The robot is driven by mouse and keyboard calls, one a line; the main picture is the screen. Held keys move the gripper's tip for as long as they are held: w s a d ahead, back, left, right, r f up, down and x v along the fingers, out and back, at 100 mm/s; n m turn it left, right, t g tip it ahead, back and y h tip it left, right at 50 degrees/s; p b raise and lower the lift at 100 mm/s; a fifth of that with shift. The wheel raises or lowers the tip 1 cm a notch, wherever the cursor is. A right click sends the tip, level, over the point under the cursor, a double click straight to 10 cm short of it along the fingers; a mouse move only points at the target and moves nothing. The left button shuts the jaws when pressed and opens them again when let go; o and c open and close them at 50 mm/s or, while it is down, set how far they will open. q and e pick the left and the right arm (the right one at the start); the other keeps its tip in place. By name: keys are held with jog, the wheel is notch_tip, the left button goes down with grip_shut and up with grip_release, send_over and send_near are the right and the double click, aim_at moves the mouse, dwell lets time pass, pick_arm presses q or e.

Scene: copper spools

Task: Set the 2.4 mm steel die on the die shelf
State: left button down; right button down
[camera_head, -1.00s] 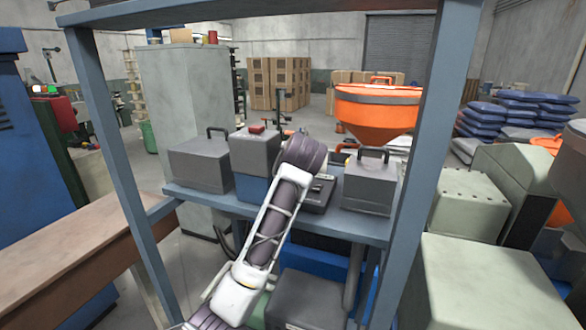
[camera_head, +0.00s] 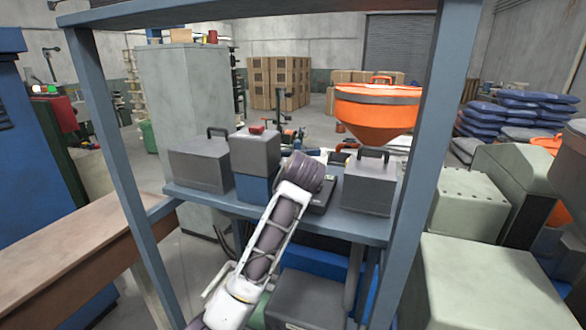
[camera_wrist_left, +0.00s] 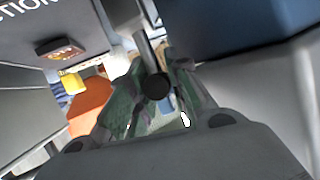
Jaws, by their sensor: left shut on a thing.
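In the head view my left arm reaches up to a blue-grey shelf (camera_head: 215,204), and its wrist hides the gripper. I cannot tell whether this is the die shelf, as no label on it can be read. In the left wrist view my left gripper (camera_wrist_left: 153,84) is shut on a small grey piece with a dark round end, which I take to be the steel die (camera_wrist_left: 155,88). Its 2.4 mm size cannot be read. The die is not visible in the head view. I cannot tell whether it touches anything beyond the fingers. My right gripper is in neither view.
Grey cases with handles (camera_head: 200,165) (camera_head: 369,184) stand at both ends of the shelf. A grey-and-blue box (camera_head: 254,165) is just left of my wrist. Blue-grey uprights (camera_head: 125,170) (camera_head: 425,170) frame the shelf, and an orange hopper (camera_head: 377,108) rises behind.

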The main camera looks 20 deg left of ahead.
pick_arm(q)
jog(key=c, duration=1.6)
grip_release()
jog(key=shift+b+v, duration=0.65)
jog(key=shift+v, duration=5.4)
jog(key=shift+c, duration=0.3)
